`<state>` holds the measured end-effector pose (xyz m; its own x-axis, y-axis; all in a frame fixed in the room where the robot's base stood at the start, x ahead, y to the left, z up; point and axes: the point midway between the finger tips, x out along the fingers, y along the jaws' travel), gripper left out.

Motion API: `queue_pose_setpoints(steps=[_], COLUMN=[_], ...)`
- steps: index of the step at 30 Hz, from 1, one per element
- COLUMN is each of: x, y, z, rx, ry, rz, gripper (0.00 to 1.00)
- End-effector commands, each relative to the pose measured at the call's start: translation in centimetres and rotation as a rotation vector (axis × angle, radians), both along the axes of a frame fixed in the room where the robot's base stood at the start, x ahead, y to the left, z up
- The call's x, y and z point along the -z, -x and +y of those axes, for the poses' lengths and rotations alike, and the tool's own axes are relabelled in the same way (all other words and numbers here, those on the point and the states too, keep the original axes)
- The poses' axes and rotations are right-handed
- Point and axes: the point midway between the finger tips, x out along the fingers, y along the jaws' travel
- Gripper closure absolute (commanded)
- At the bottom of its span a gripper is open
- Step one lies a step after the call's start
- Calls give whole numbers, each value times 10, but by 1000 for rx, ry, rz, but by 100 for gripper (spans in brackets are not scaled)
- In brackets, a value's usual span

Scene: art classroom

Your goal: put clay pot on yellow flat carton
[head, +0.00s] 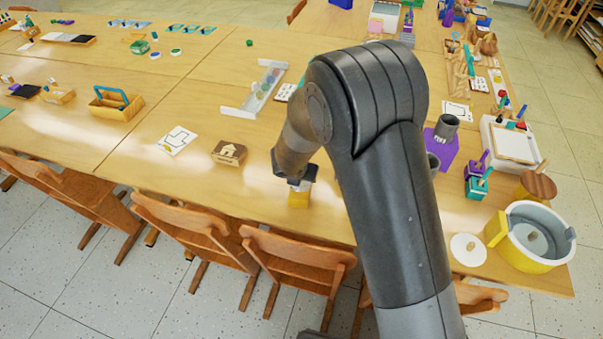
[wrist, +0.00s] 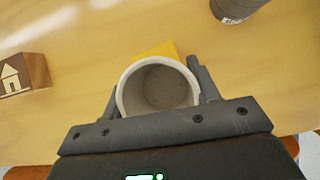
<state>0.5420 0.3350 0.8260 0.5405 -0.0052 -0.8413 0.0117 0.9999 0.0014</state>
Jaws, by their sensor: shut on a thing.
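The clay pot (wrist: 158,88) shows in the wrist view as a round vessel with a pale rim and a grey-brown inside, seen from above. My gripper (wrist: 155,82) is shut on it, with one finger on each side. The yellow flat carton (wrist: 157,50) shows partly behind the pot in the wrist view; the pot hides the rest. In the head view the carton (head: 299,199) is below my gripper (head: 300,184), near the table's front edge. I cannot tell whether the pot touches the carton. I cannot make out the pot in the head view.
A wooden box with a house mark (head: 229,153) stands to the left. Chairs (head: 295,255) line the front edge.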

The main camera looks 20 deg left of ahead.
Motion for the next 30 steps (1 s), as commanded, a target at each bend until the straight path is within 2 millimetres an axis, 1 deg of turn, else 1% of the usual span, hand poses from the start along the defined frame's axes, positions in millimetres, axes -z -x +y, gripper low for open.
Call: queue_pose_setpoints(steps=[2,3,10,11,17,21,26,30], x=[2,3,2,2,2,-3,-21,-44], y=[0,0,0,0,0,1,12,26], z=[0,0,0,0,0,0,1,1], rx=[-1,-1,0,0,0,-1,-1,1], ry=[1,1,0,0,0,-1,-2,-3], rz=[0,0,0,0,0,0,-2,-2], gripper=[70,43,24,23,23,23,23,23])
